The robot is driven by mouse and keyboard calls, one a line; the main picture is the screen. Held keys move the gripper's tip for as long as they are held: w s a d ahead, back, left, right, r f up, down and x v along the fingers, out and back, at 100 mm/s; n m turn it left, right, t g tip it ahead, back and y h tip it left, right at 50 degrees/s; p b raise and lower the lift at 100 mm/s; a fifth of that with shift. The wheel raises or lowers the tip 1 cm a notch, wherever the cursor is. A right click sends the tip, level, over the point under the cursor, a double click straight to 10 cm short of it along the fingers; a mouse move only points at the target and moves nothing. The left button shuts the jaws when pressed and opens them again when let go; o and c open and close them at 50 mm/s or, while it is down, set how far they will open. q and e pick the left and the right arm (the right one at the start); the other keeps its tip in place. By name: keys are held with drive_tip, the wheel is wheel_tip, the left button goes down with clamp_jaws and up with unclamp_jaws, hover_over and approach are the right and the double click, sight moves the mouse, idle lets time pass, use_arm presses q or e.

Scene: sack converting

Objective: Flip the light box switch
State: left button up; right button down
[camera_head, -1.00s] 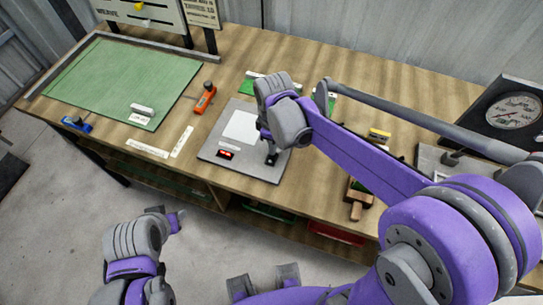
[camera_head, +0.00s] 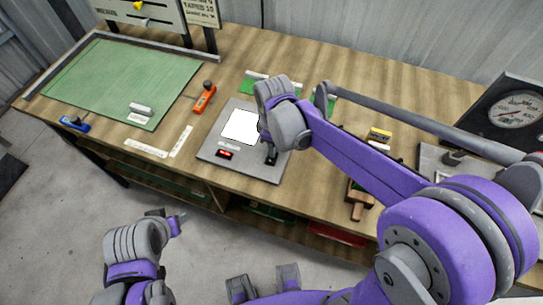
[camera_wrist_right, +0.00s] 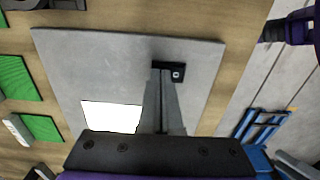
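The light box (camera_head: 210,150) is a flat grey plate near the front of the bench. Its white panel (camera_head: 240,125) glows bright, also in the right wrist view (camera_wrist_right: 110,117). A red lamp or display in a black frame (camera_head: 224,153) sits at its front left. A small black switch (camera_wrist_right: 178,72) with a light mark sits near one edge. My right gripper (camera_head: 270,152) is over the box's front right; its fingers (camera_wrist_right: 165,80) are together at the switch, partly covering it. Contact cannot be told. My left gripper (camera_head: 176,222) is off the bench, its fingers unclear.
A green mat (camera_head: 120,80) lies at the left with a white-handled block (camera_head: 140,112). An orange tool (camera_head: 205,97) lies left of the box. A wooden tool (camera_head: 358,200) and a dial gauge (camera_head: 515,110) stand at the right.

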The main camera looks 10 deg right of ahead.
use_arm(q)
drive_tip(key=r+p, duration=0.1)
drive_tip(key=w+r+p, duration=0.1)
drive_tip(key=r, duration=0.1)
drive_tip(key=w+r+p, duration=0.1)
drive_tip(key=r+p, duration=0.1)
drive_tip(key=shift+r, duration=0.1)
use_arm(e)
wheel_tip(320, 180, up, 7)
use_arm(q)
drive_tip(key=shift+s, duration=0.1)
idle(0.5)
use_arm(e)
drive_tip(key=shift+s, duration=0.1)
drive_tip(key=s+d+m+t, duration=0.5)
drive_tip(key=s+d+m, duration=0.1)
drive_tip(key=s+m, duration=0.5)
drive_tip(key=shift+s+d+t, duration=0.3)
drive_tip(key=shift+s+t, duration=0.1)
drive_tip(key=shift+s, duration=0.25)
use_arm(q)
drive_tip(key=shift+d, duration=0.1)
use_arm(e)
drive_tip(key=shift+f, duration=0.2)
